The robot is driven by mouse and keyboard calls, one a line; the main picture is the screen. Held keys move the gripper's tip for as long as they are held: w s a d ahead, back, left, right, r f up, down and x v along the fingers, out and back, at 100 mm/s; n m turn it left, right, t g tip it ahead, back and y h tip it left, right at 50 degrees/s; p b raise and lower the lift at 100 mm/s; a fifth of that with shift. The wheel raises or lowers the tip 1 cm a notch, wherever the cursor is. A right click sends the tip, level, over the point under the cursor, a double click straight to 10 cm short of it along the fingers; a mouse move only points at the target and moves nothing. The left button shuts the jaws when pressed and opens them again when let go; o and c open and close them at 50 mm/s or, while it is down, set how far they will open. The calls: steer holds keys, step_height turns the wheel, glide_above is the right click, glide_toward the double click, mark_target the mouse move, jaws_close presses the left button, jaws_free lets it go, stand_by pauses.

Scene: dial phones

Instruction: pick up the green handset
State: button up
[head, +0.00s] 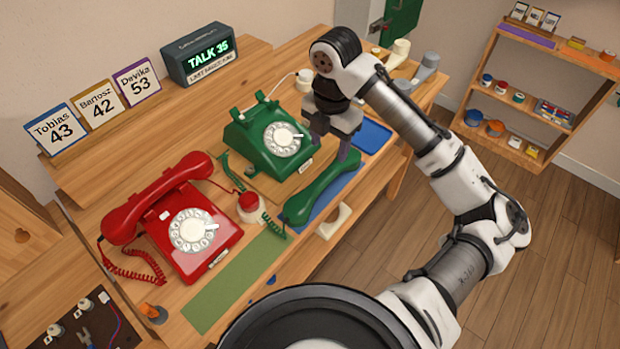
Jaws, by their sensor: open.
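The green handset (318,190) lies off its cradle, partly over a blue mat (342,187), to the right of the green dial phone (268,139). My gripper (333,150) is open and points down at the handset's far end. One finger shows close beside that end. I cannot tell whether it touches the handset or how high the fingers are above it. The green phone's cradle is empty.
A red phone (187,229) with its handset on stands to the left. A red-topped knob (249,202) stands between the phones. A green mat (236,280) lies in front, a blue tray (372,136) behind right.

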mark_target(326, 175)
step_height(326, 175, down, 8)
steer(key=shift+r, duration=0.1)
steer(key=shift+a+f+p, duration=0.15)
steer(key=shift+f+p, duration=0.95)
steer(key=shift+f, duration=1.75)
jaws_close()
steer(key=shift+w+r, duration=0.1)
